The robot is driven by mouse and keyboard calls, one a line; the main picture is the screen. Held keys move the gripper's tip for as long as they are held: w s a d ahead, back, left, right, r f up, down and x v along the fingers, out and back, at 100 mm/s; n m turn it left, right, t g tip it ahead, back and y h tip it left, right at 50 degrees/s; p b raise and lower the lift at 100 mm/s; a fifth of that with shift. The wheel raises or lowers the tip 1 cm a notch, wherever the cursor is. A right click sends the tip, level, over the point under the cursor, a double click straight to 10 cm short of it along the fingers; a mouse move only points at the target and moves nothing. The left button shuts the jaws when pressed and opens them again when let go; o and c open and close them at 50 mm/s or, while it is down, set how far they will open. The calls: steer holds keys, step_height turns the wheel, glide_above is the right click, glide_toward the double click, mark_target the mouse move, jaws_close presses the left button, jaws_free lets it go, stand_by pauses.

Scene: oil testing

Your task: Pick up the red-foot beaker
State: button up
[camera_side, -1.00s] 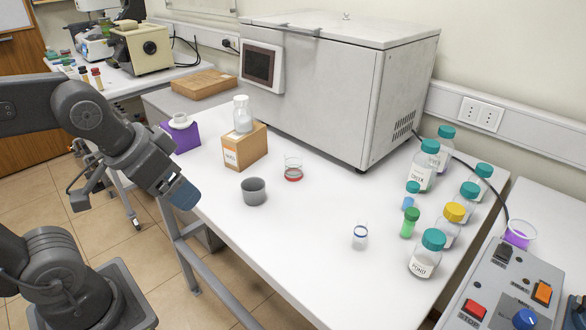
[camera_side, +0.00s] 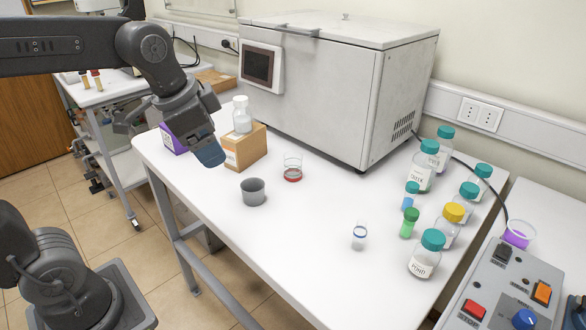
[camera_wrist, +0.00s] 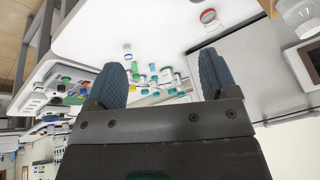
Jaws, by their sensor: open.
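The red-foot beaker (camera_side: 292,169) is a small clear glass with a red base, upright on the white table in front of the grey machine. It also shows in the wrist view (camera_wrist: 209,17), near the top edge. My gripper (camera_side: 211,155) is left of the beaker, above the table and close to the cardboard box. In the wrist view its two blue-grey fingers (camera_wrist: 162,80) stand apart with nothing held between them. The beaker is well clear of the fingers.
A grey cup (camera_side: 253,192) stands front-left of the beaker. A cardboard box (camera_side: 246,150) with a white-capped bottle (camera_side: 242,116) on it is at left. A small blue-ringed glass (camera_side: 360,236) and several capped bottles (camera_side: 426,255) stand to the right. The table middle is clear.

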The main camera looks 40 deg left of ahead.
steer(key=w+a+m+g, duration=0.25)
steer(key=w+m, duration=0.45)
steer(key=w, duration=0.7)
steer(key=m+g, duration=0.2)
steer(key=m, duration=0.7)
glide_above(293, 167)
steer(key=a, duration=0.2)
step_height(293, 167, down, 9)
steer(key=f, duration=0.6)
steer(key=w+f, duration=0.1)
steer(key=f, duration=0.7)
steer(key=shift+w+d+f, duration=0.1)
steer(key=shift+w+d, duration=0.05)
steer(key=shift+w, duration=0.2)
steer(key=c, duration=1)
